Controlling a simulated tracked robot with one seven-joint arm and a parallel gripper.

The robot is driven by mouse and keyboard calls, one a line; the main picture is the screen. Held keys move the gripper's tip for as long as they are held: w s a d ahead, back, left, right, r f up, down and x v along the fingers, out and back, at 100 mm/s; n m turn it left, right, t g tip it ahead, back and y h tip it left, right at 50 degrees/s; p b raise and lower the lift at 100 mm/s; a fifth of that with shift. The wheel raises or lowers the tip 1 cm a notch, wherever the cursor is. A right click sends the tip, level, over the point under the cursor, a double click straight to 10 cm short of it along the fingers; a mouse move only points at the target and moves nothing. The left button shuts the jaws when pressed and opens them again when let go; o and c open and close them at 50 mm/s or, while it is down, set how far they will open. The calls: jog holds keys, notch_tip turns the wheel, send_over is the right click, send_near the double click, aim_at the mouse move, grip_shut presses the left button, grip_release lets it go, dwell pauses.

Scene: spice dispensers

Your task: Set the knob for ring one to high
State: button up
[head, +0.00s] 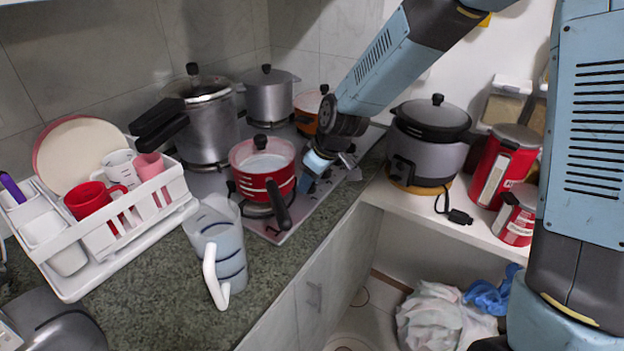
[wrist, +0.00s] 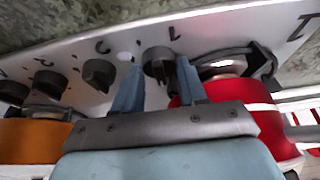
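The stove (head: 285,232) carries a row of dark knobs along its front strip. In the wrist view, the ring one knob (wrist: 159,60) sits beside a printed 1. My gripper (wrist: 160,68) is open, with one blue finger on each side of this knob; I cannot tell whether either finger touches it. The knob's pointer setting is not clear. Another knob (wrist: 99,73) stands left of it, beside a printed 2, with more knobs further left. In the head view, my gripper (head: 312,172) is low at the stove's front edge, right of the red pot, and hides part of the strip.
A red pot (head: 262,165) with a dark handle stands close to my gripper. A pressure cooker (head: 208,130), a grey pot (head: 268,100) and an orange pot (head: 308,105) are behind. A pitcher (head: 217,245) and dish rack (head: 95,262) are left. A rice cooker (head: 430,150) stands right.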

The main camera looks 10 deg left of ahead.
jog(key=c, duration=0.5)
jog(key=shift+s+m, duration=0.1)
jog(key=shift+m, duration=0.6)
jog(key=o, duration=1)
jog(key=shift+t, duration=0.3)
